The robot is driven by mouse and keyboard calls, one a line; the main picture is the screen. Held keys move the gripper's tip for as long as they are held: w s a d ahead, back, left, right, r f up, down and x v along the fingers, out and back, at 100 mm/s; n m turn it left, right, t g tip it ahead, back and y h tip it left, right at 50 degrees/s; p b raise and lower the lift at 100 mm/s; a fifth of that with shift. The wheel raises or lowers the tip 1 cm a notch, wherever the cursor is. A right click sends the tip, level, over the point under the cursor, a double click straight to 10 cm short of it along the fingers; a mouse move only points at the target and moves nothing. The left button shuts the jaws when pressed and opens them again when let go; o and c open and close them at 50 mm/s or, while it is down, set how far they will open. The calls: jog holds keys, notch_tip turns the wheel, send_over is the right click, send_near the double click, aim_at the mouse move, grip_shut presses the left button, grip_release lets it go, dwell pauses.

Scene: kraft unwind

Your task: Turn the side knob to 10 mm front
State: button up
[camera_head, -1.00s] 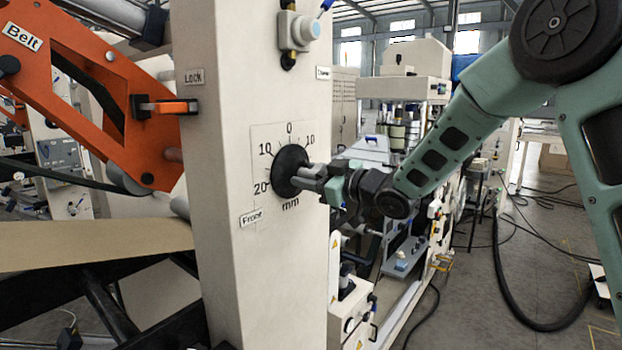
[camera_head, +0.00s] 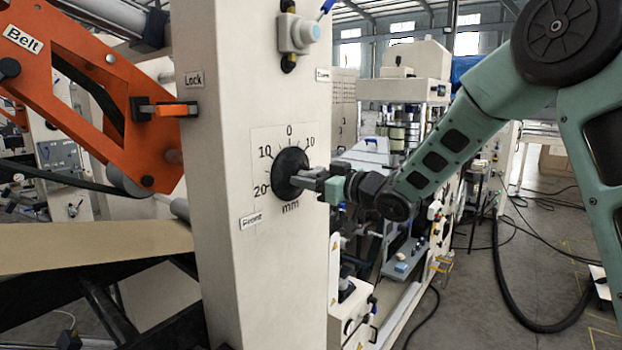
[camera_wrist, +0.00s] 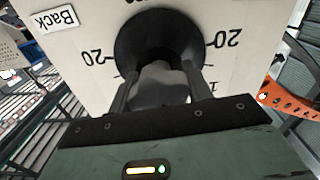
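The black side knob (camera_head: 291,173) sits on the cream panel (camera_head: 224,120), in front of a dial marked 20, 10, 0, 10 and "mm". A "Front" label (camera_head: 251,220) is at its lower left. The knob (camera_wrist: 160,34) also shows in the wrist view, with the scale upside down and a "Back" label (camera_wrist: 53,19) at upper left. My gripper (camera_head: 306,179) reaches the knob from the right. In the wrist view my gripper (camera_wrist: 160,87) has one finger on each side of a grey part in front of the knob. Whether the fingers press on it is unclear. The knob's pointer is hidden.
A blue-and-grey switch (camera_head: 299,33) is on the panel above the dial. An orange belt arm (camera_head: 100,95) and an orange lock lever (camera_head: 168,108) are at the left. A brown paper web (camera_head: 90,246) runs below them. Open floor with cables lies at the right.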

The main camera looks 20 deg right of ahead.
jog(key=o, duration=0.4)
jog(key=shift+c, duration=0.2)
jog(key=b+v, duration=0.5)
jog(key=v, duration=1.2)
jog(key=shift+s+d+b, duration=0.15)
jog(key=shift+b, duration=0.2)
